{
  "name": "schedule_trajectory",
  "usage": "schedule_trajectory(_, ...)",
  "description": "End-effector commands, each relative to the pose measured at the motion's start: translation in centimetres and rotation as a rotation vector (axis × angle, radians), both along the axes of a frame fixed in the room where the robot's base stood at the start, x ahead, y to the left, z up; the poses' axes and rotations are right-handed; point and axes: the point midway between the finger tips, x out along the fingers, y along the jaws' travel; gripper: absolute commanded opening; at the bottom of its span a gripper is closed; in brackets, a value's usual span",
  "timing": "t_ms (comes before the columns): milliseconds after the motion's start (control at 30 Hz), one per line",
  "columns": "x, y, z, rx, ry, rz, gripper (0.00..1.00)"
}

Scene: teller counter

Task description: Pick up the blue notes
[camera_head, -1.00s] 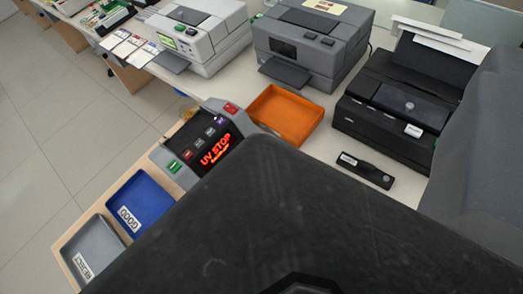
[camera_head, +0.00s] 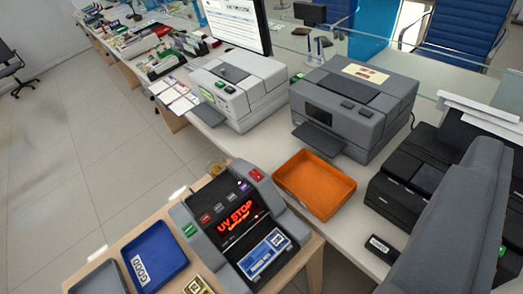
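A blue note (camera_head: 265,255) lies on the sloped front of the grey counting machine (camera_head: 183,216), below its red "UV STOP" display. I cannot tell whether it is one note or several. My gripper's fingers do not show in this view. A grey part of my own body fills the lower right and hides part of the counter there.
A blue "GOOD" tray (camera_head: 172,254) and a grey tray (camera_head: 98,280) stand left of the machine. A yellowish note (camera_head: 199,286) lies at the bottom edge. An orange tray (camera_head: 316,205) is to the right, with grey printers (camera_head: 350,105) behind.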

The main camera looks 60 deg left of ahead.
Motion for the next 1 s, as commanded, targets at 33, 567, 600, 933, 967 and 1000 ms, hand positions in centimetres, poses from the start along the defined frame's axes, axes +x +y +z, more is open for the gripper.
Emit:
schedule_trajectory(33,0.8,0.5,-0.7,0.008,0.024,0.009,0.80)
schedule_trajectory(567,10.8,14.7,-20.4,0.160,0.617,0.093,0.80)
schedule_trajectory(600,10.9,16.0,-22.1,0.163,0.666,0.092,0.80)
schedule_trajectory(933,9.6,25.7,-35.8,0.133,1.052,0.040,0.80)
schedule_trajectory(967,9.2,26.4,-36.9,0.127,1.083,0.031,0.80)
schedule_trajectory(1000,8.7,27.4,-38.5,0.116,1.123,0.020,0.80)
